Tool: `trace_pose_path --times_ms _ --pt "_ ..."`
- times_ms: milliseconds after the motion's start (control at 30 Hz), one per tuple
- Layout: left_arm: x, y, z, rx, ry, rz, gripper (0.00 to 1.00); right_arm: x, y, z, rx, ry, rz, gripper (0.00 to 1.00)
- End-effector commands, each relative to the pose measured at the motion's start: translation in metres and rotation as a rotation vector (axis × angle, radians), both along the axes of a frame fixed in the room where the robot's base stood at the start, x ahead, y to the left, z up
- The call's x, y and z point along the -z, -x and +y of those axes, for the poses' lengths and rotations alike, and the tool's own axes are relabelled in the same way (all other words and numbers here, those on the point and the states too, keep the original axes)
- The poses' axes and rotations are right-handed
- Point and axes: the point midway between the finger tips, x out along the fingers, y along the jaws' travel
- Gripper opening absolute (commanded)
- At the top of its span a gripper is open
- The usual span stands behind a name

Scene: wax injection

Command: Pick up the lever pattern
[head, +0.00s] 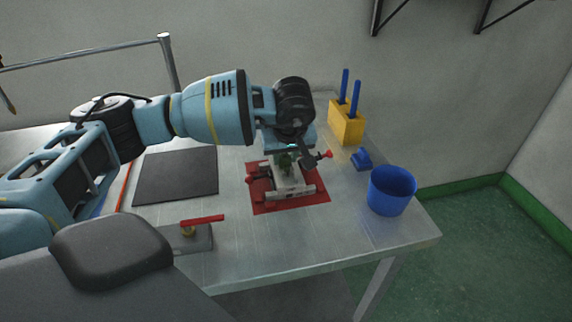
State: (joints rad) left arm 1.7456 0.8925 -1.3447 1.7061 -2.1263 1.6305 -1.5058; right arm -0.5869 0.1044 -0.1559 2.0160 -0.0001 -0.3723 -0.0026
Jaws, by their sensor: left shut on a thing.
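My left gripper (288,152) points down over a grey mould fixture (292,192) on a red mat (315,198). Its jaws are shut on a small dark green piece (286,161), which appears to be the lever pattern. The piece is mostly hidden by the gripper and fixture, so its shape and whether it still touches the fixture cannot be told. The fixture has red-tipped handles at its sides. My right gripper is not in view.
A blue cup (391,190) stands near the table's right edge, with a small blue object (361,159) behind it. A yellow block (346,125) holds two upright blue-handled tools. A dark mat (176,175) lies left. A red bar (203,219) lies over a grey plate (200,240) at the front.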

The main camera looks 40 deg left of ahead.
Motion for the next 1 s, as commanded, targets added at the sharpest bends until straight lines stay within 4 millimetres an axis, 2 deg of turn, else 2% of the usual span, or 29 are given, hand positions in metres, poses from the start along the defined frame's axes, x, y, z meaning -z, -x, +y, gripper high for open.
trace_pose_path --times_ms 67,433,567,700,1000 --pt "0.000 0.000 0.000 0.000 0.000 0.000 0.06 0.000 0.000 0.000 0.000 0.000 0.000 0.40" --pt "-0.005 0.000 0.000 0.000 0.001 -0.001 0.06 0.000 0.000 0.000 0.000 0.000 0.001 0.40" --pt "-0.017 -0.001 0.000 0.000 0.001 -0.003 0.06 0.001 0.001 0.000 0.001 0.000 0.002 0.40" --pt "-0.038 -0.001 0.000 0.000 0.001 -0.003 0.06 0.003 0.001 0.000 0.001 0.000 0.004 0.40" --pt "-0.040 0.059 -0.026 0.005 0.000 0.001 0.06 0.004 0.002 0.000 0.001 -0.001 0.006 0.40"
